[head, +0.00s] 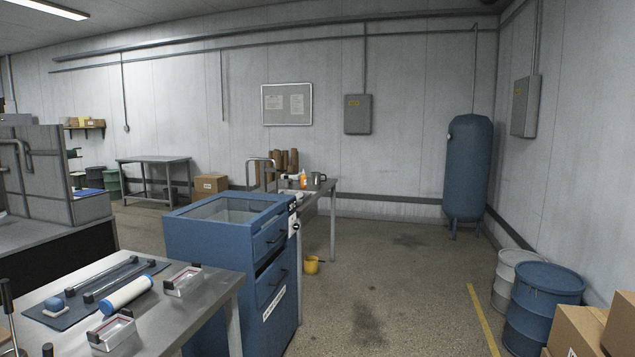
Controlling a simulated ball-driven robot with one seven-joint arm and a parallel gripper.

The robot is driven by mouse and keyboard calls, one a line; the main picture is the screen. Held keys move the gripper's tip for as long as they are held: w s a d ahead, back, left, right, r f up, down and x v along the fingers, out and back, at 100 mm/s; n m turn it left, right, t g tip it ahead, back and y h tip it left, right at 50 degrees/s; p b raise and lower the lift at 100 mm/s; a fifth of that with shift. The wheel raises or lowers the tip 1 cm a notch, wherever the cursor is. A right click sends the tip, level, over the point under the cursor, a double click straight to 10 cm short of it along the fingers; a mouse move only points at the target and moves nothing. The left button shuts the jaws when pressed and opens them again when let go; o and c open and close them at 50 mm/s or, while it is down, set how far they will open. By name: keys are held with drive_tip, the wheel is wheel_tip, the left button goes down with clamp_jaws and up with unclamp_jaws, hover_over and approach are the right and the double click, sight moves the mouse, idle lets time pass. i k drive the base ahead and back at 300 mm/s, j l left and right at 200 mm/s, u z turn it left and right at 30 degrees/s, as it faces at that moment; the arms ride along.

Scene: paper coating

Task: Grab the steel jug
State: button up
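A small grey metal vessel with a side handle, which looks like the steel jug (317,178), stands upright on the far metal table (322,188). It is near the table's right end, just right of an orange bottle (303,179). It is small in the head view, so fine detail is hard to tell. My gripper does not show in the head view.
A blue cabinet (215,245) stands in front of that table's left part. A steel bench (185,305) fills the near left. A yellow bucket (311,266) is on the floor. The middle floor is open.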

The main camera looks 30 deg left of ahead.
sight(316, 176)
drive_tip(key=i+j+u, duration=0.25)
drive_tip(key=i, duration=0.4)
drive_tip(key=i+u, duration=0.25)
drive_tip(key=i, duration=4.25)
drive_tip(key=i+u, duration=0.1)
drive_tip(key=i, duration=0.85)
drive_tip(key=i+l+u, duration=0.15)
drive_tip(key=i, duration=0.8)
